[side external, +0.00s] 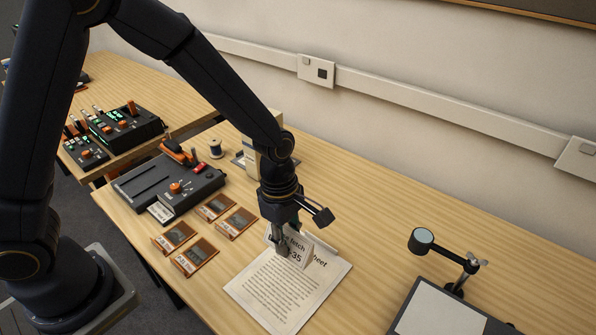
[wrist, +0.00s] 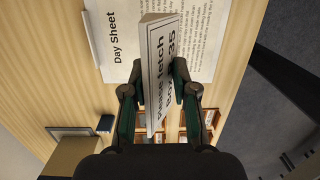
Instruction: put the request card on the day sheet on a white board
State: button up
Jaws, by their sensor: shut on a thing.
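My gripper (side external: 281,243) is shut on the request card (side external: 299,251), a pale card with large dark print. In the wrist view the card (wrist: 159,65) stands between both fingers, with "fetch" and "35" readable. The day sheet (side external: 272,294) is a printed white page on a white board lying on the wooden table. The card is held upright over the upper part of the sheet and hides part of its title in the side view. The title shows on the day sheet in the wrist view (wrist: 122,40). I cannot tell whether the card touches the sheet.
Several small orange-brown trays (side external: 236,222) lie left of the sheet, beside a dark console (side external: 170,187). A beige box (side external: 247,155) stands behind my wrist. A round-headed stand (side external: 422,240) and a dark-framed pale panel (side external: 436,312) are at right. Bare table lies between sheet and panel.

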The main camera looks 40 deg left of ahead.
jog(key=s+a+r, duration=0.2)
jog(key=s+a, duration=0.3)
jog(key=s, duration=0.8)
send_over(291, 277)
jog(key=f, duration=0.5)
jog(key=s+f, duration=0.1)
jog(key=f, duration=0.2)
jog(key=shift+a+f, duration=0.25)
jog(key=shift+a, duration=0.05)
jog(key=shift+w+d+f, duration=0.1)
jog(key=shift+w+f, duration=0.15)
jog(key=shift+w+d+f, duration=0.1)
jog(key=shift+w+f, duration=0.05)
jog(key=shift+f, duration=0.75)
jog(key=shift+w+f, duration=0.1)
jog(key=shift+f, duration=0.8)
jog(key=shift+f, duration=0.15)
jog(key=o, duration=0.8)
jog(key=shift+c, duration=0.2)
